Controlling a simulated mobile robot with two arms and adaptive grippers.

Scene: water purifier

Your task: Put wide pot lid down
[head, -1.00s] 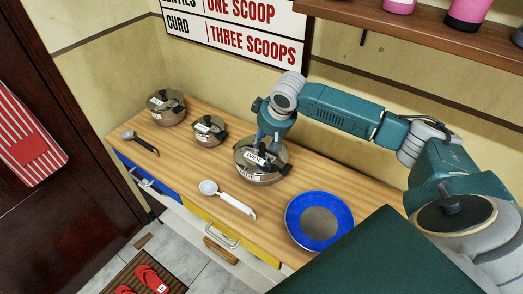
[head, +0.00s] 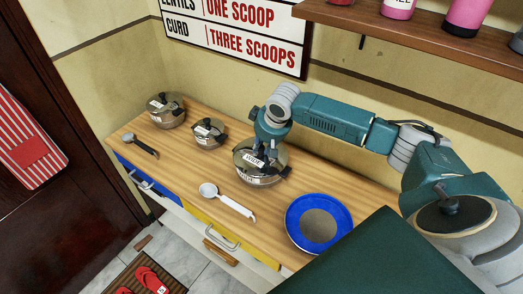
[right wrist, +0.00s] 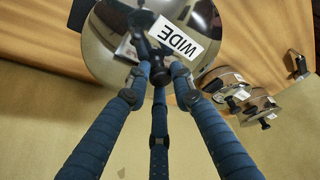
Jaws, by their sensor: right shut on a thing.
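The wide pot lid (head: 245,150) is a shiny metal lid with a white "WIDE" label. It lies over the mouth of the wide pot (head: 262,180), which stands on the wooden counter; whether it is fully seated is hard to tell. My right gripper (head: 268,158) reaches down from above, its fingers shut on the lid's handle. In the right wrist view the lid (right wrist: 105,55) fills the top middle, with the fingers (right wrist: 158,72) meeting at its dark handle. The pot's body is hidden there beneath the lid. My left gripper is out of view.
A white ladle (head: 228,201) and a dark-handled ladle (head: 140,144) lie near the front edge. A blue-rimmed plate (head: 338,208) is right of the wide pot. A shelf (head: 430,45) overhangs the right side.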

